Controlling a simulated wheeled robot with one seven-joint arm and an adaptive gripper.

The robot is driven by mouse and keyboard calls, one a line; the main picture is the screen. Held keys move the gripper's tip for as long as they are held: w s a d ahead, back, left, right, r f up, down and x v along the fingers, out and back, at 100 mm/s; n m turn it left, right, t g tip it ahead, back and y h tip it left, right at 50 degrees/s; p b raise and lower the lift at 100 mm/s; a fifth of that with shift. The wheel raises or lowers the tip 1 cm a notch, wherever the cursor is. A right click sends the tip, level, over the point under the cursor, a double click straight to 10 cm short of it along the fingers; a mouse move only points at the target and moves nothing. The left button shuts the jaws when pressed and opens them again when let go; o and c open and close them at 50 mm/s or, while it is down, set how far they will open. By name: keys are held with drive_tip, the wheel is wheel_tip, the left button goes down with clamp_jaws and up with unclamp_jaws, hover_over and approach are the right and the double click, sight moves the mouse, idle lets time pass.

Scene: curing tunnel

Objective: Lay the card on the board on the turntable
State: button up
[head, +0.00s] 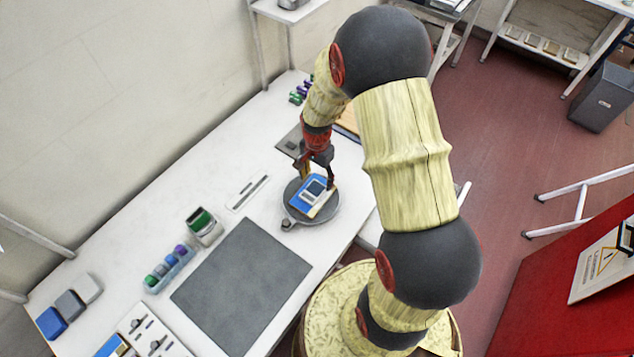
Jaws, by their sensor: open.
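The round grey turntable (297,214) stands on the white table near its right edge. On it lies a flat blue, white and dark rectangular piece that looks like the card (309,194). A thin tan edge, seemingly the board (325,209), shows along its lower right side. At this size I cannot tell exactly where card and board meet. My gripper (317,183) points down over the far end of the card, its fingers apart. I cannot tell whether the fingertips touch the card or board. My gripper hides part of the far side.
A dark grey mat (243,285) lies in front of the turntable. A green-topped box (204,226) and a tray of coloured pieces (170,268) stand left of it. A grey plate (290,142) lies behind my gripper. Bare table lies along the wall.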

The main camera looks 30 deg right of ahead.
wheel_tip(320, 180, up, 8)
wheel_tip(320, 180, up, 16)
drive_tip(key=n+t, duration=0.2)
drive_tip(key=n, duration=0.3)
hover_over(317, 187)
drive_tip(key=s+a, duration=0.4)
drive_tip(key=a, duration=0.1)
drive_tip(key=s+a+r+n+t, duration=0.1)
drive_tip(key=s+a+r+n, duration=0.2)
drive_tip(key=s, duration=0.4)
drive_tip(key=s+a+r+n+t, duration=0.2)
drive_tip(key=s+a+r+n, duration=0.1)
drive_tip(key=s+r+n, duration=0.2)
drive_tip(key=shift+s+a+r+n+t, duration=0.25)
drive_tip(key=shift+s+r, duration=0.7)
drive_tip(key=shift+r, duration=0.6)
